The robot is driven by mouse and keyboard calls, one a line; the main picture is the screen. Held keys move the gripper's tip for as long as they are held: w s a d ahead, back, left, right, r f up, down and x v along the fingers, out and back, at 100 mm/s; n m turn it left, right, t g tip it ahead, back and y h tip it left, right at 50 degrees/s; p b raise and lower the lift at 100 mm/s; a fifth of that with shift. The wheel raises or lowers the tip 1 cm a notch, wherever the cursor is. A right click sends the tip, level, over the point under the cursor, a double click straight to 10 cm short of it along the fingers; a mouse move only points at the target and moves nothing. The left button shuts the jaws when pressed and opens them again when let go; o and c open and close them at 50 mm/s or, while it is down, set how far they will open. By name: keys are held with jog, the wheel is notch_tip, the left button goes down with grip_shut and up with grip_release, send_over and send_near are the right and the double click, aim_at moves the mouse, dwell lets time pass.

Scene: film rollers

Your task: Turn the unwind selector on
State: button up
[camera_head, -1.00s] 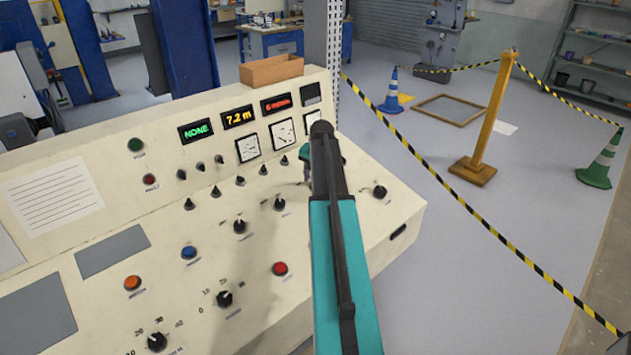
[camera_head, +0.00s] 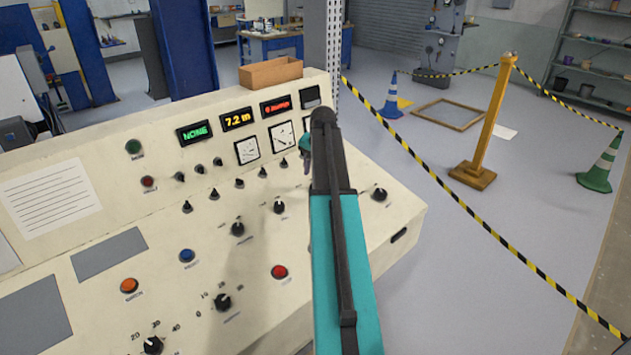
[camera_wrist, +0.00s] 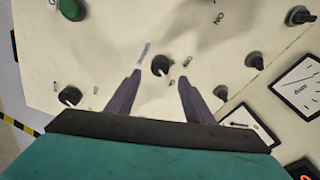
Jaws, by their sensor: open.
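In the wrist view, a black selector knob (camera_wrist: 160,66) stands on the cream console panel, between the fingertips of my open gripper (camera_wrist: 160,77). A finger is on each side of it, with a visible gap on both sides. A pale strip lies beside the left fingertip. In the head view my arm covers this part of the console (camera_head: 110,215), and only a small part of my gripper (camera_head: 307,164) shows left of the arm.
A green button (camera_wrist: 71,9), another knob (camera_wrist: 70,96) and several switches surround the fingers in the wrist view. A white meter (camera_wrist: 298,84) is at the right. In the head view, a brown box (camera_head: 271,72) sits on the console top. Striped tape (camera_head: 455,220) crosses the floor.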

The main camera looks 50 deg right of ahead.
jog(key=b+v, duration=0.1)
jog(key=v, duration=0.7)
jog(key=shift+b, duration=0.35)
jog(key=shift+f, duration=0.1)
